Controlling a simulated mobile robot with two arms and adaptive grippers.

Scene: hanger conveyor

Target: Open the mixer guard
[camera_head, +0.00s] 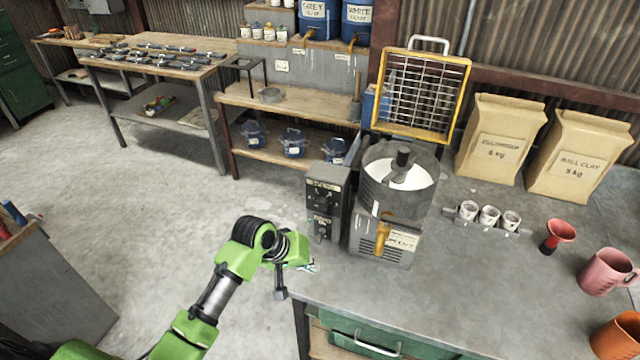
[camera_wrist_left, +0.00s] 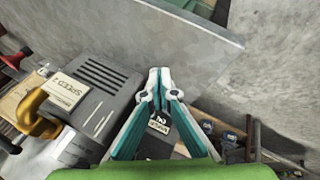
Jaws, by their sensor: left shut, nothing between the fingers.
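The mixer guard (camera_head: 420,95), a yellow frame with a wire grid and a pale handle on top, stands raised and nearly upright behind the mixer bowl (camera_head: 393,205). The bowl is uncovered, with white material and a dark stirrer inside. The mixer body (camera_head: 365,245) has a yellow spout in front; its vented side also shows in the left wrist view (camera_wrist_left: 105,85). My left gripper (camera_head: 312,267) is at the bench's left edge, in front of the control box and apart from the guard. In the left wrist view its teal fingers (camera_wrist_left: 158,78) meet at the tips, empty. My right gripper is not visible.
The control box (camera_head: 328,205) stands left of the mixer. Paper sacks (camera_head: 500,140), small white cups (camera_head: 489,215), a red funnel (camera_head: 560,233) and a pink mug (camera_head: 604,272) are to the right. The bench top (camera_head: 450,290) is clear in front of the mixer.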

